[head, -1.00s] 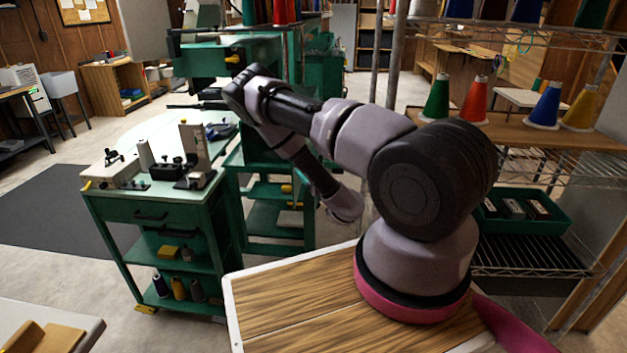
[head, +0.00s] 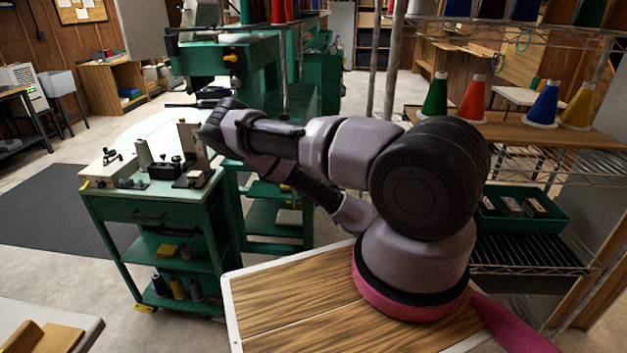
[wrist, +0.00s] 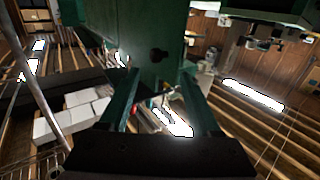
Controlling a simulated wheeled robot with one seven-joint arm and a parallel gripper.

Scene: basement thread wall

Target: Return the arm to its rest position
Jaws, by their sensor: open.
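My arm stretches left from its round base on the wooden-topped cart (head: 285,300) in the head view. A lower link slants back to the right and ends close above the cart's far edge. I cannot make out the jaws in the head view. In the wrist view my gripper (wrist: 160,88) shows as two fingers rising from a dark bar at the bottom. The fingers stand apart with nothing seen held between them. Beyond them are a large green machine body (wrist: 150,45) and ceiling beams with bright lights.
A green machine (head: 225,55) stands behind the arm. A green trolley (head: 150,210) with small fixtures on top is at the left. A wire shelf holds thread cones (head: 470,98) and a green bin (head: 525,215) at the right. Floor shows at the far left.

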